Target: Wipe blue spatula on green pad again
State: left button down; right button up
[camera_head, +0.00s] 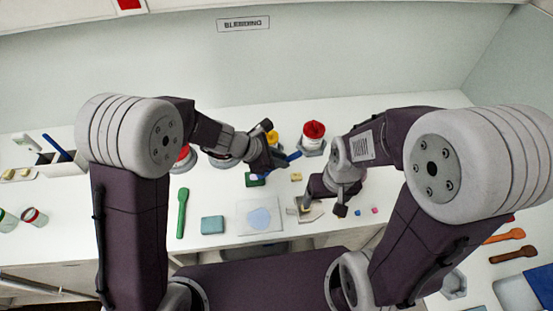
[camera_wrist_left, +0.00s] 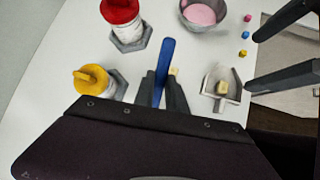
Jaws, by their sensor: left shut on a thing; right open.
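My left gripper (camera_head: 275,163) is shut on the blue spatula (camera_head: 294,156). In the left wrist view the blue spatula (camera_wrist_left: 165,62) stands up between its fingers (camera_wrist_left: 162,98). The green pad (camera_head: 256,181) lies on the counter just below and left of the left gripper, partly covered by it. I cannot tell whether the spatula touches the pad, and the pad is hidden in the left wrist view. My right gripper (camera_head: 325,199) is open, low over the counter beside a small scoop (camera_head: 311,213). Its fingers also show in the left wrist view (camera_wrist_left: 285,50).
A red-topped jar (camera_head: 313,132) and a yellow-topped jar (camera_wrist_left: 92,82) stand nearby. The scoop holds a yellow cube (camera_wrist_left: 222,88). A bowl of pink cream (camera_wrist_left: 203,12) is further right.

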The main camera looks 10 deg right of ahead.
pick_arm(q)
jog(key=shift+a, duration=0.1)
jog(key=shift+a, duration=0.75)
pick_arm(e)
jog(key=shift+f, duration=0.1)
pick_arm(q)
jog(key=shift+d, duration=0.15)
jog(key=shift+d, duration=0.7)
jog(key=shift+a, duration=0.1)
pick_arm(e)
jog(key=shift+f, duration=0.1)
pick_arm(q)
jog(key=shift+a, duration=0.75)
